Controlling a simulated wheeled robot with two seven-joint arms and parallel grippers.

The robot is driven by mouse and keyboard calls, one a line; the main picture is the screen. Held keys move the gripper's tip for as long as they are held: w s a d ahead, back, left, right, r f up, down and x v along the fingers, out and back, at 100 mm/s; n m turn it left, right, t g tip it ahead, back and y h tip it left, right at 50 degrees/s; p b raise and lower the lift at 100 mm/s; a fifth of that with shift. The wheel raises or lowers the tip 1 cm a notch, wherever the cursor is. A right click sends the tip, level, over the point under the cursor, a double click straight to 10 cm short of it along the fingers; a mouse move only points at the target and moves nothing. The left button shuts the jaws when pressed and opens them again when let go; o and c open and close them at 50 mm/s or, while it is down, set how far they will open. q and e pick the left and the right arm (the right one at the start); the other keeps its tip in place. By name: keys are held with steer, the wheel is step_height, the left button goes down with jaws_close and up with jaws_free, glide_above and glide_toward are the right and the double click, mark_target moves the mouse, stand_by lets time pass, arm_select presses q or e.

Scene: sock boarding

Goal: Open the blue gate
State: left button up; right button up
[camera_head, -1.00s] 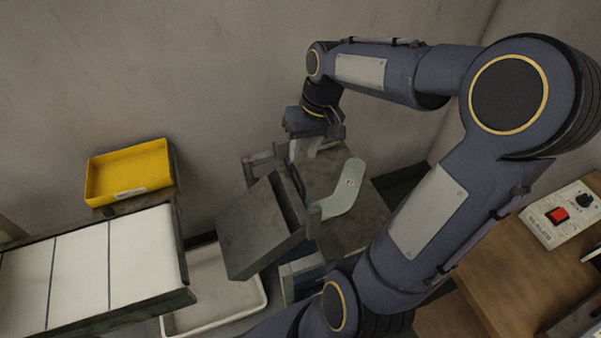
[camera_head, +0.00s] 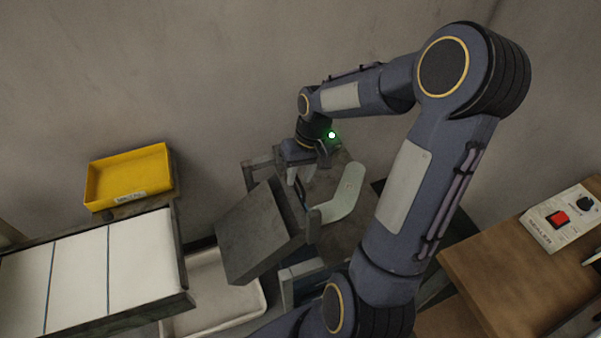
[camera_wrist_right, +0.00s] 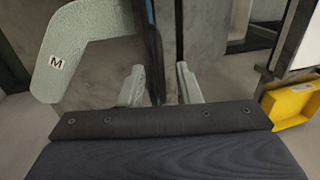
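The blue gate (camera_head: 302,194) shows as a thin dark-blue strip beside the tilted grey panel, partly hidden by my right gripper. In the right wrist view the gate (camera_wrist_right: 154,50) appears as a narrow, dark upright edge with a blue tint. My right gripper (camera_head: 299,175) is over the machine, just behind the grey panel. In the wrist view its two pale fingers (camera_wrist_right: 160,88) stand apart, with the gate's edge appearing between them. I cannot tell whether either finger touches it. My left gripper is not in view.
A pale sock form marked M (camera_wrist_right: 57,64) stands close by; it also shows in the head view (camera_head: 347,195). The tilted grey panel (camera_head: 255,235) is in front. A yellow tray (camera_head: 128,178) is left, a red-button control box (camera_head: 562,216) right. A green light (camera_head: 332,135) glows behind.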

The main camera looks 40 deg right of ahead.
jaws_close()
steer(key=shift+r, duration=0.15)
